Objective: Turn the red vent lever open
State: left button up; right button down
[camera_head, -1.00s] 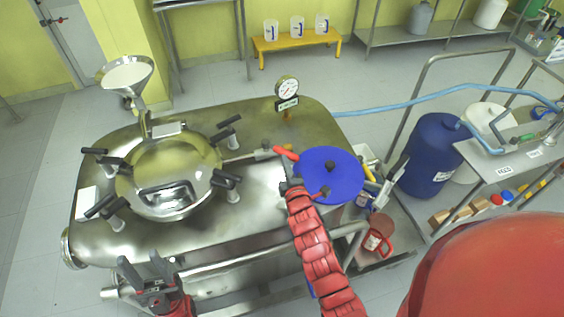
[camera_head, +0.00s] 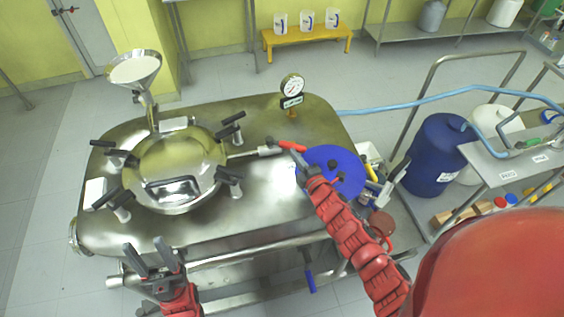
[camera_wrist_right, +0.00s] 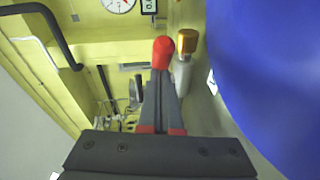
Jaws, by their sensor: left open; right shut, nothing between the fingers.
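The red vent lever (camera_head: 291,146) sits at the end of a metal pipe stub (camera_head: 262,151) on top of the steel vessel (camera_head: 262,185). It points to the right, close to horizontal in the head view. My right gripper (camera_head: 297,157) is shut and empty, with its tips just on the near side of the lever. In the right wrist view, the lever's rounded red end (camera_wrist_right: 163,50) shows right at the tips of the shut fingers (camera_wrist_right: 161,80); I cannot tell whether they touch. My left gripper (camera_head: 146,244) is open and empty by the vessel's front left edge.
A blue round lid (camera_head: 338,178) lies right beside the lever and my right forearm. A pressure gauge (camera_head: 292,87) stands behind. A round hatch (camera_head: 170,165) with black clamp handles and a funnel (camera_head: 135,72) occupy the left of the vessel.

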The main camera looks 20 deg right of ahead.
jog(key=shift+w+d+n+y, duration=0.15)
jog(key=shift+d+n+y, duration=0.1)
jog(key=shift+n+y, duration=0.25)
jog(key=shift+w+d, duration=0.3)
jog(key=shift+w+d+f+b, duration=0.2)
jog(key=shift+w+d+b, duration=0.2)
jog(key=shift+w+d, duration=0.15)
jog(key=shift+w+d+r+b, duration=0.1)
jog(key=shift+w+d+b, duration=0.35)
jog(key=shift+w, duration=0.15)
jog(key=shift+w+d+r+b, duration=0.1)
jog(key=shift+w+d+b, duration=0.2)
jog(key=shift+w+b, duration=0.2)
jog(key=shift+w, duration=0.1)
